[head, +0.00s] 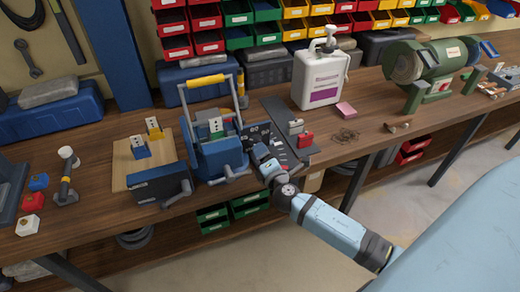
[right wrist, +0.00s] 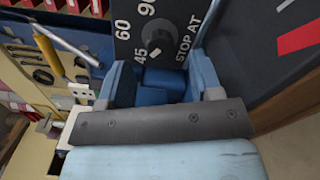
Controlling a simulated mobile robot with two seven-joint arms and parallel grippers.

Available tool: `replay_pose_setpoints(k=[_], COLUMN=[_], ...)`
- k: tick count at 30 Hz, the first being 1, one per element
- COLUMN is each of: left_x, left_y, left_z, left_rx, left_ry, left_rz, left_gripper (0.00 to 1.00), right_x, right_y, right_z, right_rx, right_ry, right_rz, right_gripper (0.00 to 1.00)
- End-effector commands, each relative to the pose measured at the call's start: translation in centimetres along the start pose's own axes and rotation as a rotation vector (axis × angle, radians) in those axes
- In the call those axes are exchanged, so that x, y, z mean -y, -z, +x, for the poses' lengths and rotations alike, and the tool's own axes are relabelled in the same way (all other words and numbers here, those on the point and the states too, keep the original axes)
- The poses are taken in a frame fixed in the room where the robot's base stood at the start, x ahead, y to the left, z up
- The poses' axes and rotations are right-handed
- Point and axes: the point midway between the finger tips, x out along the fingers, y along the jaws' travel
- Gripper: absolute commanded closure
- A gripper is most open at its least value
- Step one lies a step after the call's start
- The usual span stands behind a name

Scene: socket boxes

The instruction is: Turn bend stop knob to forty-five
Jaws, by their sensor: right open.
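The bend stop knob (right wrist: 157,38) is a dark round knob on a black panel (right wrist: 128,38) marked "STOP AT", with 45, 60 and 90 around it. Its white mark lies at its lower edge, close to the 45 label. I cannot tell whether either finger touches the panel. In the head view my right gripper (head: 264,157) is at the dark panel (head: 257,132) beside the blue machine, and it hides the knob there. My left gripper is not in view.
A blue machine (head: 222,158) with a yellow-topped handle stands left of my gripper. A white jug (head: 319,80) and green grinder (head: 432,68) stand farther right. The bench front at right is fairly clear.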

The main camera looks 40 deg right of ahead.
Motion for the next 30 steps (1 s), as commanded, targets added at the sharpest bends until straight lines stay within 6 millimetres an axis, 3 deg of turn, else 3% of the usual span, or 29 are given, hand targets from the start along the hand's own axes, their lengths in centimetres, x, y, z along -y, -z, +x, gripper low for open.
replay_pose_setpoints(k=[6,12,18,30], left_x=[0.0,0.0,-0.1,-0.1], left_y=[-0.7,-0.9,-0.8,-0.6], left_z=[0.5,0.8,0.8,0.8], left_rx=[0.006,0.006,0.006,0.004], left_ry=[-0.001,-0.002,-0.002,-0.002], left_rz=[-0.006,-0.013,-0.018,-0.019], left_gripper=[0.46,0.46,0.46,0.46], right_x=[0.3,0.2,0.1,0.0], right_y=[0.1,0.1,0.0,0.0], right_z=[-5.3,-8.8,-10.1,-10.2], right_rx=[-0.001,-0.001,0.000,0.000], right_ry=[0.003,0.003,0.001,0.001], right_rz=[0.001,0.000,0.001,0.000], right_gripper=[0.41,0.41,0.41,0.41])
